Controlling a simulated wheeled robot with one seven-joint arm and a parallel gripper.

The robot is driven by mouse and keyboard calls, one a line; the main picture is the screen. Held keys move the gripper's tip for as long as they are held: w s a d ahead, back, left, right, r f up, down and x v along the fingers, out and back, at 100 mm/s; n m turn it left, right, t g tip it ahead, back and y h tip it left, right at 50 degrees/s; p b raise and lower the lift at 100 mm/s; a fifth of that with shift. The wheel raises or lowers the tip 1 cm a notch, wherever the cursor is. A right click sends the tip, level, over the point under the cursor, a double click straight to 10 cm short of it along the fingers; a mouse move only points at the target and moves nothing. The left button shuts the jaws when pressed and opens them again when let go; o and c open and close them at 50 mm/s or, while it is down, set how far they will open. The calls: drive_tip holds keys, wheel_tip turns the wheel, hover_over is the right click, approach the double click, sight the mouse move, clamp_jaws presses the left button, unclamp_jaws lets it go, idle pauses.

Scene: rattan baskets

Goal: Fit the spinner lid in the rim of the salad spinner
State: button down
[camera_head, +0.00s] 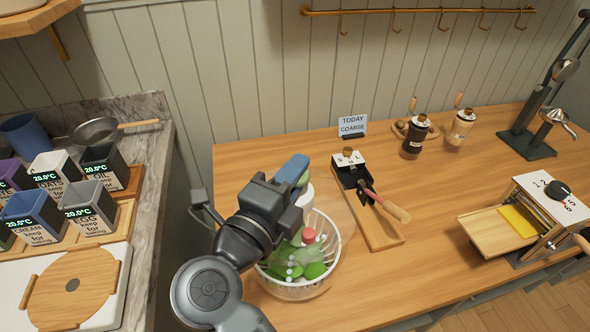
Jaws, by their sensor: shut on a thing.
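The salad spinner (296,290) is a clear, ribbed bowl with green leaves, a red piece and small white pieces in it. It stands on the wooden counter in the lower middle of the head view. My gripper (298,179) is above its back side and is shut on the spinner lid (306,198).
Right of the spinner, a black-and-white device (349,175) sits on a wooden board. Two jars (415,136) (460,127), a citrus press (540,125) and a boxy roller machine (543,212) stand farther right. A small sign (352,125) is near the wall. Labelled bins (91,207) stand left.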

drive_tip(key=shift+s+f+b, duration=0.1)
drive_tip(key=shift+f+b, duration=1.45)
drive_tip(key=shift+f, duration=1.35)
drive_tip(key=shift+p, duration=0.95)
drive_tip(key=shift+f+b, duration=0.7)
drive_tip(key=shift+f, duration=0.5)
drive_tip(key=c, duration=0.9)
unclamp_jaws()
drive_tip(key=shift+c, duration=0.2)
drive_tip(key=shift+f, duration=0.1)
